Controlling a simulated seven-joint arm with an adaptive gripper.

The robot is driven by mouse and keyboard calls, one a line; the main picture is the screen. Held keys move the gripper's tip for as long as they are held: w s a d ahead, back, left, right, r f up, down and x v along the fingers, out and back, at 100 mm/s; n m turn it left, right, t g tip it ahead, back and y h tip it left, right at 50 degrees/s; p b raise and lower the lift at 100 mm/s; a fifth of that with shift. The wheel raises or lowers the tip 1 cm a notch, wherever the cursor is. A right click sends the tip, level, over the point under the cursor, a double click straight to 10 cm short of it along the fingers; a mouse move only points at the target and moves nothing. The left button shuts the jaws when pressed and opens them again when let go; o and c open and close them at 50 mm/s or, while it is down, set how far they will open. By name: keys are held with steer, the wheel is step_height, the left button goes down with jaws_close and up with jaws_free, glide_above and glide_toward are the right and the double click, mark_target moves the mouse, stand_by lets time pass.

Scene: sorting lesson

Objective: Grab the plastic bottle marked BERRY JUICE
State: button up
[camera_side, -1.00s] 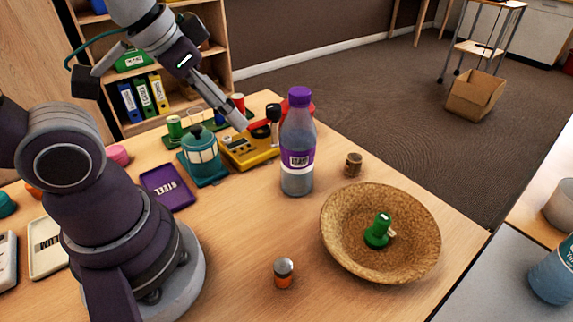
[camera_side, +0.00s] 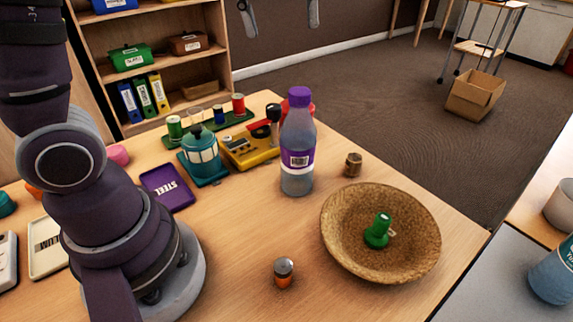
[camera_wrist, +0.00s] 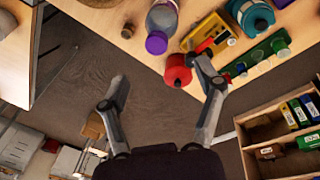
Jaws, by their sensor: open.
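A clear plastic bottle with a purple cap and purple-and-white label (camera_side: 297,145) stands upright on the table in the side view. Its label shows a barcode; I cannot read a name on it. In the wrist view its purple cap (camera_wrist: 157,43) shows near the top centre. My gripper (camera_side: 281,14) is open and empty, high above the table at the top edge of the side view. In the wrist view the two fingers (camera_wrist: 160,72) are spread wide, apart from the bottle.
A red object (camera_wrist: 177,70) stands close behind the bottle, with a yellow device (camera_side: 250,148) and a teal lantern (camera_side: 201,156) to the left. Another bottle (camera_side: 555,272) is far right.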

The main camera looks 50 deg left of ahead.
mark_target(300, 91)
steer(key=w+n, duration=0.1)
steer(key=n, duration=0.1)
steer(key=w+f+n+g, duration=0.1)
steer(key=n, duration=0.1)
steer(key=w+n+g, duration=0.1)
steer(key=n, duration=0.2)
steer(key=shift+w+a+f, duration=0.25)
steer(key=shift+w+a, duration=0.1)
steer(key=shift+a, duration=0.05)
step_height(300, 91, down, 10)
steer(key=shift+d+f, duration=0.1)
steer(key=c, duration=1.1)
steer(key=shift+c, duration=0.2)
